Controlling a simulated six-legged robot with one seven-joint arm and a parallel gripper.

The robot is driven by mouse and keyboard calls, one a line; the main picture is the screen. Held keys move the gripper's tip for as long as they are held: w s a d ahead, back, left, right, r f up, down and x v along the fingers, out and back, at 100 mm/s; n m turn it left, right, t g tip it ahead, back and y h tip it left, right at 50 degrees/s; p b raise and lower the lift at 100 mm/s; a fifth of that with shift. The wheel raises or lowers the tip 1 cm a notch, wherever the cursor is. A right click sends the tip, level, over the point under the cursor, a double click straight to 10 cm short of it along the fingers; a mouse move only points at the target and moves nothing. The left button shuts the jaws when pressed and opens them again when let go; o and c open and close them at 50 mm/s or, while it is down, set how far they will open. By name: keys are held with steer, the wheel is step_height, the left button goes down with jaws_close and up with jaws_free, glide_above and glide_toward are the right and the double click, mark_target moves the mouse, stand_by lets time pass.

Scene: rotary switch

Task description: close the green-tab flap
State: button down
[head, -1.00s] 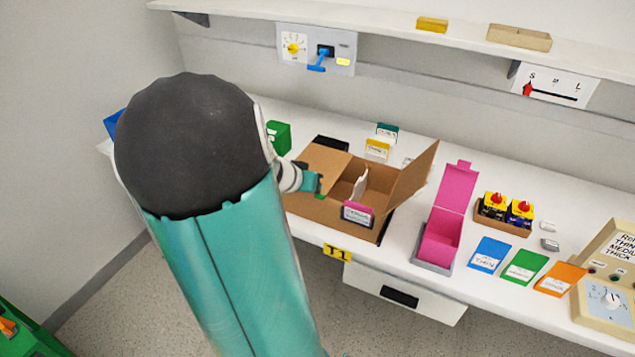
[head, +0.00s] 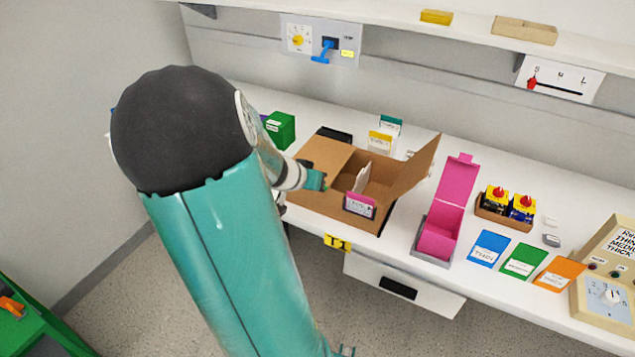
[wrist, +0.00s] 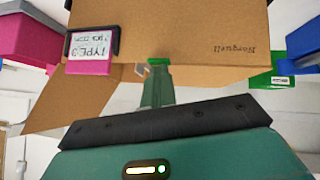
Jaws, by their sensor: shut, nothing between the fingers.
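An open cardboard box (head: 335,208) stands on the bench. Its left flap (head: 325,157) lies low over the left part, and its right flap (head: 413,167) stands up, leaning outward. My gripper (head: 318,180) is shut and empty at the left part of the box, near its front edge. In the wrist view, a small green tab (wrist: 157,62) shows at the fingertips, against the edge of the printed cardboard wall (wrist: 205,35). I cannot tell whether the fingers touch it. The tab is mostly hidden by my gripper in the head view. A pink-framed label card (head: 360,204) is on the front wall.
A pink open box (head: 439,235) stands right of the cardboard box. Blue (head: 489,248), green (head: 524,261) and orange (head: 559,274) cards lie further right. A drawer (head: 400,287) is below.

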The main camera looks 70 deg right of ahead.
stand_by(0.3)
steer(key=a+r, duration=0.7)
steer(key=r, duration=0.5)
steer(key=shift+w+r, duration=0.25)
steer(key=shift+w, duration=0.1)
steer(key=shift+a, duration=0.1)
steer(key=w+a+r+n+t+y, duration=0.1)
steer(key=w+a+n+t+y, duration=0.3)
steer(key=a, duration=0.7)
steer(key=w+a+n+t+y, duration=0.15)
steer(key=w+a+n, duration=0.35)
steer(key=a, duration=0.6)
steer(key=s+a+r+n+t+y, duration=0.1)
steer(key=a+n, duration=0.8)
steer(key=a, duration=1)
steer(key=shift+r+t+y, duration=0.55)
steer(key=shift+t+y, duration=0.5)
steer(key=shift+y, duration=0.2)
